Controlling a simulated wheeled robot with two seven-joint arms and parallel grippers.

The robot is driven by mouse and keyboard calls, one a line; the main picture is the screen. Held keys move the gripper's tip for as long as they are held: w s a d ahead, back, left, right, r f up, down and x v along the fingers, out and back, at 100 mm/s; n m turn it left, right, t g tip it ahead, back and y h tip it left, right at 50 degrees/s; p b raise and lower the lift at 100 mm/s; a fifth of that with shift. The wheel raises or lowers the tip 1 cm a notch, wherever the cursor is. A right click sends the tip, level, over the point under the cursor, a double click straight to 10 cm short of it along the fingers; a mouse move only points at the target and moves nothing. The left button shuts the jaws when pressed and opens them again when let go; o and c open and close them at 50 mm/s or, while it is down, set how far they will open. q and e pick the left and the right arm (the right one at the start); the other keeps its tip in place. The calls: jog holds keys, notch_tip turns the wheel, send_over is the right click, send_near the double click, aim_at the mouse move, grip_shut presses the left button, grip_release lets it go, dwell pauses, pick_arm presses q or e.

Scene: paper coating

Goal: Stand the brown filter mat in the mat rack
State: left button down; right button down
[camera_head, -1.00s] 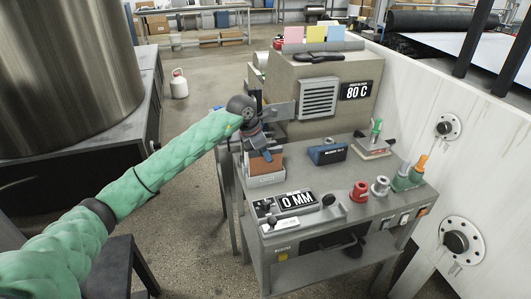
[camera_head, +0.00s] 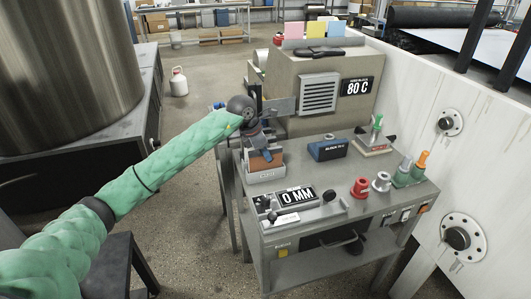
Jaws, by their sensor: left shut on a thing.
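The brown filter mat (camera_head: 264,161) is a small brown-orange panel at the back left of the grey bench. My left gripper (camera_head: 259,146) comes down from above and is shut on its upper part. The mat's lower edge is at the light grey mat rack (camera_head: 266,176), behind the rack's front wall. I cannot tell whether the mat rests on the rack's floor. My arm and gripper hide part of the mat's top and the rack's back. My right gripper is not in view.
A blue block (camera_head: 328,149) stands right of the rack. A panel reading 0 MM (camera_head: 297,199) is in front of it. A beige oven-like box (camera_head: 310,105) rises close behind. Red (camera_head: 360,188) and grey knobs are at the front right.

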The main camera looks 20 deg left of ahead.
pick_arm(q)
jog(key=c, duration=1.3)
grip_release()
jog(key=b+v, duration=0.2)
jog(key=v, duration=0.4)
jog(key=shift+a, duration=0.1)
jog(key=shift+b+v, duration=0.3)
jog(key=shift+v, duration=0.6)
